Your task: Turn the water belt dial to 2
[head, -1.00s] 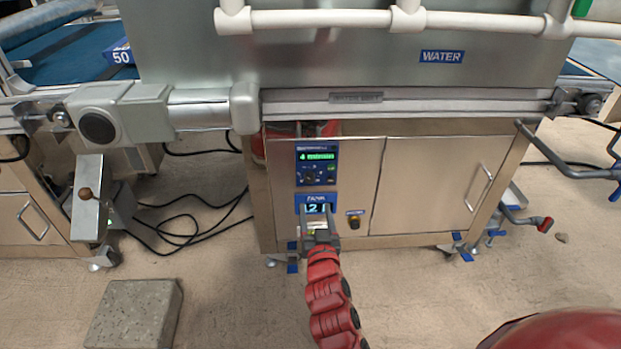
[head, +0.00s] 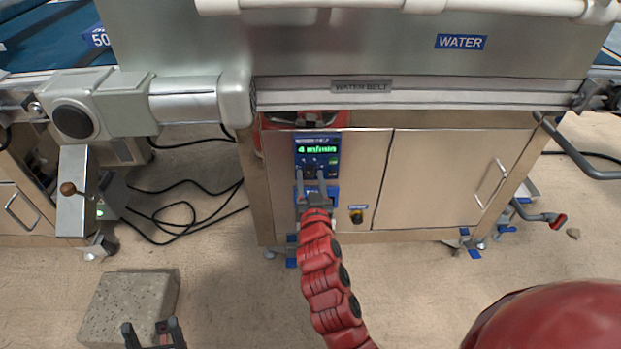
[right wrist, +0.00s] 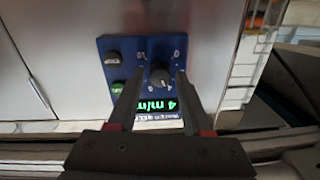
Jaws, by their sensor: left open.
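The water belt panel (head: 332,140) is a blue plate on the steel cabinet, with a green display (head: 318,149) reading 4 m/min. Its dark round dial (right wrist: 160,74) shows upside down in the right wrist view, with numbers around it; its exact pointer position is too small to read surely. My right gripper (head: 311,172) is open in front of the panel. In the right wrist view its fingers (right wrist: 160,80) stand on either side of the dial, with gaps visible. My left gripper (head: 150,328) is open and empty, low at the left of the head view.
Below is a second blue panel (head: 331,194), partly hidden by my right gripper, and a yellow-and-black switch (head: 357,215). A metal rail labelled WATER BELT (head: 420,98) runs above. A grey block (head: 125,300) and black cables (head: 190,215) lie on the floor.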

